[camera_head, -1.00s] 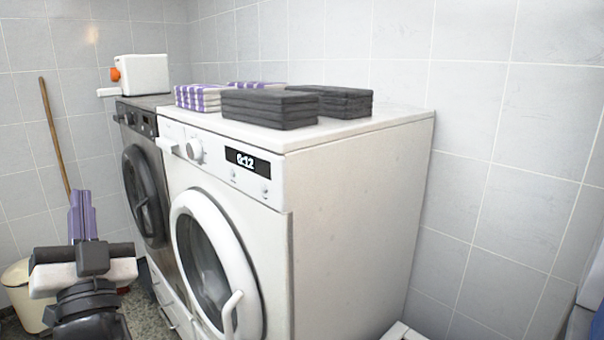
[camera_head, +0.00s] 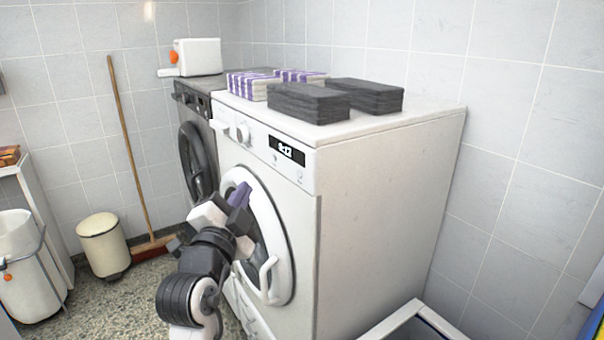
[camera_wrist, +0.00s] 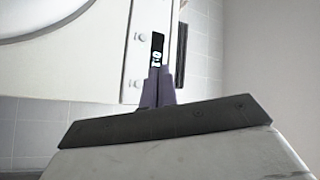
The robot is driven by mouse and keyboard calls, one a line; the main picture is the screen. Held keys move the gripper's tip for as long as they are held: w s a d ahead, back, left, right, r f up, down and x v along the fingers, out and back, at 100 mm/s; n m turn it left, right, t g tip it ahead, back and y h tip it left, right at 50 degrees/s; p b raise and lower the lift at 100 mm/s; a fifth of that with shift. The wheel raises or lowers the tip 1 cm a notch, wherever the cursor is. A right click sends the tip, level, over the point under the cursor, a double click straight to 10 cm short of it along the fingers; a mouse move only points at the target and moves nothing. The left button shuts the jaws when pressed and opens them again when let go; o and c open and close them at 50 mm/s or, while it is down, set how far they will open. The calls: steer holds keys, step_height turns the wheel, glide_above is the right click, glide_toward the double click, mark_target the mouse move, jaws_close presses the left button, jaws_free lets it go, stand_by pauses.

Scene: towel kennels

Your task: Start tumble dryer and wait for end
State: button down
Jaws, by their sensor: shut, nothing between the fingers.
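The white tumble dryer (camera_head: 390,200) stands in the middle of the head view, its round door (camera_head: 276,240) shut against the front as far as I can see. Its panel has a knob, small buttons and a dark display (camera_head: 287,150) with lit digits, seemingly 6:12. The display also shows in the wrist view (camera_wrist: 156,52), turned on its side, just beyond my fingertips. My gripper (camera_head: 240,193) is shut and empty, in front of the dryer, and covers part of the door. Its purple fingers show together in the wrist view (camera_wrist: 158,88). I cannot tell whether they touch anything.
A dark-fronted machine (camera_head: 197,150) stands left of the dryer. Folded grey towels (camera_head: 308,102) and striped towels (camera_head: 246,86) lie on top. A broom (camera_head: 128,150), a cream bin (camera_head: 103,245) and a white basket (camera_head: 25,265) are at left. A grey-rimmed container (camera_head: 415,312) is at the lower right.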

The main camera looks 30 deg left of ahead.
mark_target(299, 174)
steer(key=w+d+p, duration=0.2)
steer(key=w+d, duration=0.1)
steer(key=w, duration=0.5)
steer(key=shift+d, duration=0.2)
steer(key=shift+w, duration=0.15)
stand_by(1.9)
steer(key=shift+w+d, duration=0.15)
steer(key=shift+w, duration=0.15)
